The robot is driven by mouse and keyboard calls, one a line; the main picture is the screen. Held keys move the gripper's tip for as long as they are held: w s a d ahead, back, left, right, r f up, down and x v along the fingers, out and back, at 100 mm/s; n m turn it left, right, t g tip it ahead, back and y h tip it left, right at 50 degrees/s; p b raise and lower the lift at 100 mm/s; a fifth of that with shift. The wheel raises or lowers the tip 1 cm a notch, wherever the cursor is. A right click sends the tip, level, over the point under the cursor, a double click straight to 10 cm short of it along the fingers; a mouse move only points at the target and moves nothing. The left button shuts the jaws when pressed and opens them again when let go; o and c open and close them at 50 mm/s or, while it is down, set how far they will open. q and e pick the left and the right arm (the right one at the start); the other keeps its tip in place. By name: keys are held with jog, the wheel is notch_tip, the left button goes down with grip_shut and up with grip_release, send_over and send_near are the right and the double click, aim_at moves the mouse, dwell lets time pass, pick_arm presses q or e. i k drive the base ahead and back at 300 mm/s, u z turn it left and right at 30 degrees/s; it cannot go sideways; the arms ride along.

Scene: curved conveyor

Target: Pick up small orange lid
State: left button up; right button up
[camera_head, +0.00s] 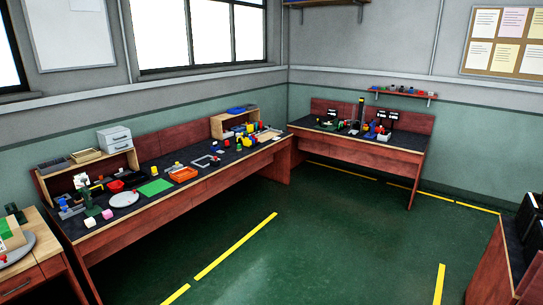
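I cannot make out a small orange lid for sure; the objects on the benches are too small to tell apart. An orange-red tray (184,174) lies on the long workbench (215,184) along the left wall, to the right of a flat green sheet (155,187). Several small red, yellow and blue items stand farther along that bench. Neither of my grippers shows in the head view.
A second workbench (365,152) with small items stands in the far corner. A wooden table (40,275) is at the lower left, and another bench (490,262) at the right edge. The green floor (320,240) with yellow lines is clear between them.

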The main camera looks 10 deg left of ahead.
aim_at(180, 175)
jog(key=u, duration=0.1)
jog(key=i, duration=2.35)
jog(key=u, duration=0.8)
jog(key=i, duration=2.35)
jog(key=u, duration=0.65)
